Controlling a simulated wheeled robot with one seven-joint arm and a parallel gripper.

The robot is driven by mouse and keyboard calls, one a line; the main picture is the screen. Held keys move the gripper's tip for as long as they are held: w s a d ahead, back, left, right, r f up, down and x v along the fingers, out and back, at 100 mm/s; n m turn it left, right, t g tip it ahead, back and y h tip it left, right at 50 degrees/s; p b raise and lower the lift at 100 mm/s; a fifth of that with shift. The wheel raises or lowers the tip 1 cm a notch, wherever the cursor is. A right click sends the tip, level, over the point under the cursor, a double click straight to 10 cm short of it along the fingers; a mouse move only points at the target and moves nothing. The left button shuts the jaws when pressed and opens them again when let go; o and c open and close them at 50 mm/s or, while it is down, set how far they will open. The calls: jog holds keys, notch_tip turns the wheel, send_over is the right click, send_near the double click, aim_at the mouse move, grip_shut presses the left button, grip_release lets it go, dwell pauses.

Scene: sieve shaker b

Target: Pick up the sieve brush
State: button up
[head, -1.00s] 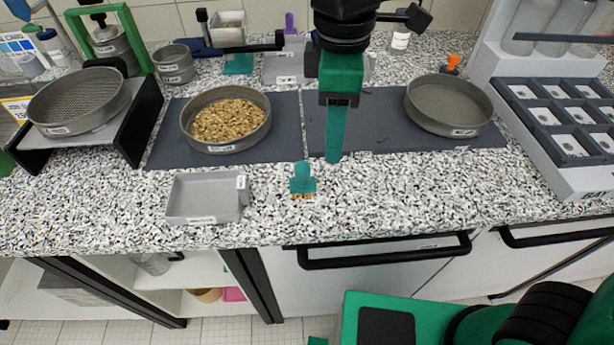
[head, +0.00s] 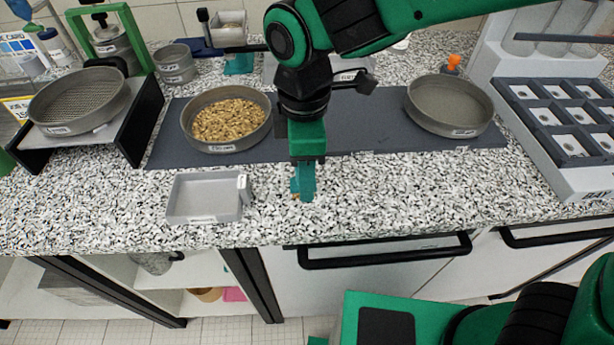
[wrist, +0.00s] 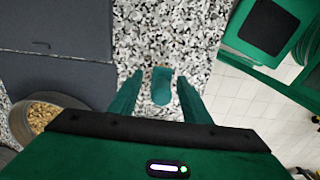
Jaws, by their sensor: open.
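The sieve brush (head: 294,187) has a teal handle and orange-brown bristles. It stands on the speckled counter to the right of the grey tray, mostly hidden behind my gripper (head: 305,196) in the head view. In the wrist view the brush's teal handle (wrist: 161,86) shows between the two teal fingers of my gripper (wrist: 158,92). The fingers are open, with a gap on each side of the handle. I cannot tell the exact height of the fingertips against the handle.
A grey tray (head: 205,218) lies just left of the brush. Behind are a dark mat (head: 360,125), a sieve of grain (head: 226,146) and an empty sieve (head: 450,132). A slotted rack (head: 560,172) stands at the right. The counter's front edge is close to the brush.

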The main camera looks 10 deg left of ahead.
notch_tip(320, 180, down, 2)
jog(key=c, duration=1.1)
jog(key=shift+o, duration=0.2)
